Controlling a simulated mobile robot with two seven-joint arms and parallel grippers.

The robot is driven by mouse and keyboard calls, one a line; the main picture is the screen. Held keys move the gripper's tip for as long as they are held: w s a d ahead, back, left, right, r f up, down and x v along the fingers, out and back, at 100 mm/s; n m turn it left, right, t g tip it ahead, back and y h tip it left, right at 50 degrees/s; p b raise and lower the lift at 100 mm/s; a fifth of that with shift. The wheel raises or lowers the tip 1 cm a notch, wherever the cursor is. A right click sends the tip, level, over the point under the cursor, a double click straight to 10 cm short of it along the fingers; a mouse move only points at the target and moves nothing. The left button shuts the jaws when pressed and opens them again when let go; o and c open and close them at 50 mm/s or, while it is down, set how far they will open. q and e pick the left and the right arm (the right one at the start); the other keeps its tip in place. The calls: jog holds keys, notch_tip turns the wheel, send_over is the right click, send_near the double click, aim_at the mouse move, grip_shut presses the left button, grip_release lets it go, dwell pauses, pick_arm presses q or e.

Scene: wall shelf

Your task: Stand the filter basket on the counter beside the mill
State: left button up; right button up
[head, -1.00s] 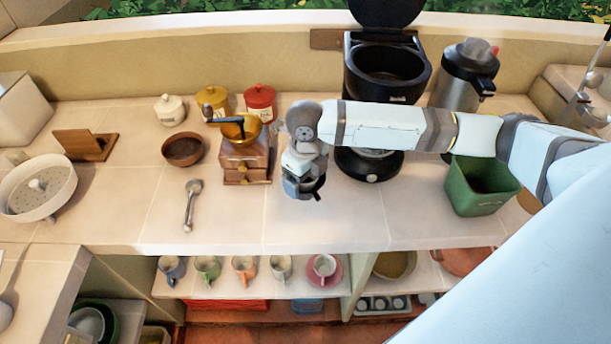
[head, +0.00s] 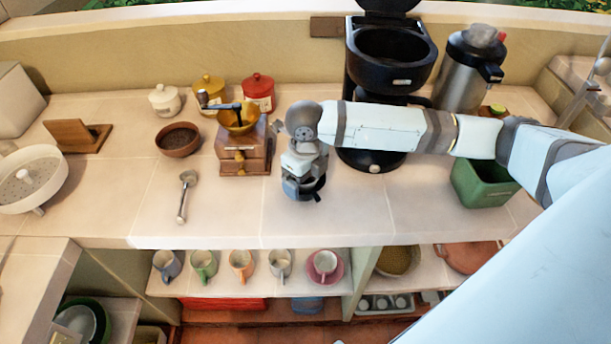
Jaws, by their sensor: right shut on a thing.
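The mill (head: 243,148) is a wooden box with a brass hopper and a dark crank, standing on the counter (head: 240,215). My right gripper (head: 303,180) points down just right of the mill, near the counter top. It is shut on the filter basket (head: 300,189), a small dark round piece that shows below the fingers. The gripper hides much of the basket. I cannot tell whether the basket touches the counter. My left gripper is not in view.
The coffee machine (head: 388,62) stands behind my right arm, and a steel jug (head: 463,75) is beside it. A green bin (head: 487,184) is to the right. A brown bowl (head: 179,138) and a scoop (head: 185,195) lie left of the mill. Free counter lies in front.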

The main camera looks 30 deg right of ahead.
jog(key=shift+f, duration=0.55)
jog(key=o, duration=0.6)
jog(key=shift+o, duration=0.2)
jog(key=shift+r, duration=0.1)
notch_tip(320, 180, up, 14)
jog(key=shift+f, duration=0.2)
